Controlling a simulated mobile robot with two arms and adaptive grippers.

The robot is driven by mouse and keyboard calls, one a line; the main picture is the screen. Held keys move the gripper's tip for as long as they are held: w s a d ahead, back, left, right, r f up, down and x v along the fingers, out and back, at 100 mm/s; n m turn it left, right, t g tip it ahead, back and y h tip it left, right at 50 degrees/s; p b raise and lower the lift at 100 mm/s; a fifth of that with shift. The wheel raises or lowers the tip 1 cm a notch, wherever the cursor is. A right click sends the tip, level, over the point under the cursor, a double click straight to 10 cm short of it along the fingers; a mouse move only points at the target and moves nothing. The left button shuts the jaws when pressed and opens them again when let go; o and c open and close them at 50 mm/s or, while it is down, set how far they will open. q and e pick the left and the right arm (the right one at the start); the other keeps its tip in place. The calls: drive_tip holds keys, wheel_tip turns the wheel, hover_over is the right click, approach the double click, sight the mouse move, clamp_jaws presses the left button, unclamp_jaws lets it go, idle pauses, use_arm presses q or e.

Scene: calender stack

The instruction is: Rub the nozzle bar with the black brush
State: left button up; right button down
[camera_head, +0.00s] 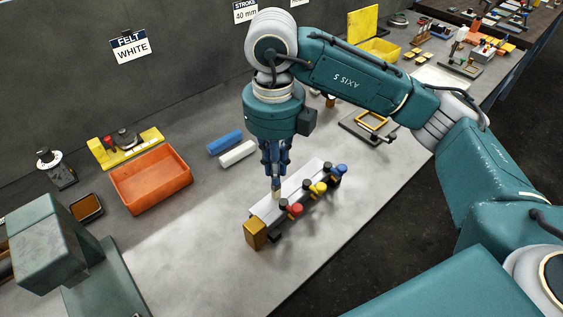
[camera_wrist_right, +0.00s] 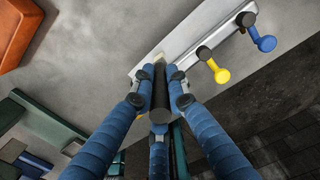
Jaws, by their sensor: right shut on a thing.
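The nozzle bar (camera_head: 270,206) is a long pale metal bar on the grey bench, with red, yellow and blue knobs along its near side. It also shows in the wrist view (camera_wrist_right: 195,34). My right gripper (camera_head: 275,172) points down over the bar, its blue fingers shut on the black brush. In the wrist view the brush (camera_wrist_right: 160,92) has a dark handle between the fingertips (camera_wrist_right: 161,80). Its pale tip (camera_head: 276,192) is at the bar's upper face; whether it touches I cannot tell for certain. My left gripper is not in view.
An orange tray (camera_head: 150,181) stands left of the bar. A blue roll (camera_head: 225,142) and a white roll (camera_head: 238,154) lie behind it. A green machine (camera_head: 62,250) stands at the lower left. The bench in front of the orange tray is clear.

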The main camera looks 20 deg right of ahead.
drive_tip(key=shift+w+d+b, duration=0.3)
drive_tip(key=shift+d, duration=0.5)
drive_tip(key=shift+w+d+b, duration=0.3)
drive_tip(key=shift+w+d, duration=0.05)
drive_tip(key=shift+d, duration=0.45)
drive_tip(key=shift+w+d+b, duration=0.3)
drive_tip(key=shift+d, duration=0.5)
drive_tip(key=shift+w+d, duration=0.2)
drive_tip(key=shift+d, duration=0.3)
drive_tip(key=shift+w+d, duration=0.2)
drive_tip(key=shift+d, duration=0.25)
drive_tip(key=shift+w+d+b, duration=0.15)
drive_tip(key=shift+w+d, duration=0.05)
drive_tip(key=shift+d, duration=0.3)
drive_tip(key=shift+w+d+b, duration=0.15)
drive_tip(key=shift+d, duration=0.3)
drive_tip(key=shift+s+a, duration=0.3)
drive_tip(key=shift+a, duration=0.55)
drive_tip(key=shift+s+a, duration=0.3)
drive_tip(key=shift+a, duration=0.4)
drive_tip(key=shift+s+a, duration=0.35)
drive_tip(key=shift+a, duration=0.35)
drive_tip(key=shift+s+a, duration=0.3)
drive_tip(key=shift+a, duration=0.4)
